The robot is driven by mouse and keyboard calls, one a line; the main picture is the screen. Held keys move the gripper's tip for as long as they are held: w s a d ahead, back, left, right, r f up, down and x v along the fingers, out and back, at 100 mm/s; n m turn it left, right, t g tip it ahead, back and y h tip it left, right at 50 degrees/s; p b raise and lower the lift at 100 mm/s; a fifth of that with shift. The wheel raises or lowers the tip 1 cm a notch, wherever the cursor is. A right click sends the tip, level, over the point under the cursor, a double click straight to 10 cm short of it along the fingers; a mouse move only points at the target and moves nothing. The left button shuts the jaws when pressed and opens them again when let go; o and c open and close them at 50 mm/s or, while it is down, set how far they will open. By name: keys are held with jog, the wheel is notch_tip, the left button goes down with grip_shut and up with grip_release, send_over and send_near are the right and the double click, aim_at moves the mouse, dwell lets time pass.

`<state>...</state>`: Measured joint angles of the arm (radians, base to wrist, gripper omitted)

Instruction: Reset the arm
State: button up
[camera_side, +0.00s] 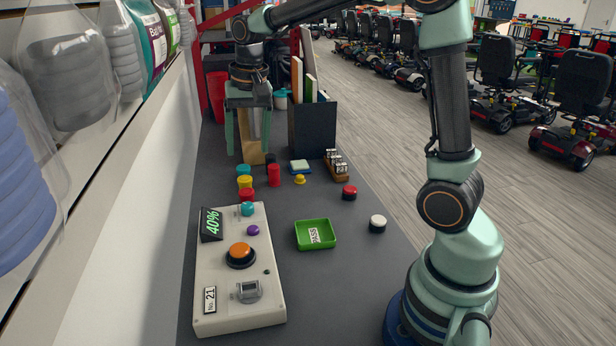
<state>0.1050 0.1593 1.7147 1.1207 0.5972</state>
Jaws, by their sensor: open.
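My gripper (248,125) hangs at the far left part of the dark bench, fingers pointing down. Its two pale green fingers are apart. A tan upright piece (251,140) shows between or behind them; I cannot tell which, and I see nothing clearly gripped. My arm reaches from its base at the lower right, up and over to the left.
A control box (232,315) with an orange button (239,254) lies at front left. Shelf bottles line the left.

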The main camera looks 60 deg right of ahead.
jog(key=s+a+n+t, duration=0.2)
jog(key=s+n, duration=0.2)
jog(key=s, duration=0.3)
jog(key=s+a+r+n+t, duration=0.1)
jog(key=s+a+n+t, duration=0.1)
jog(key=s+n, duration=0.2)
jog(key=s, duration=0.3)
jog(key=shift+s+a+r, duration=0.2)
jog(key=shift+a, duration=0.05)
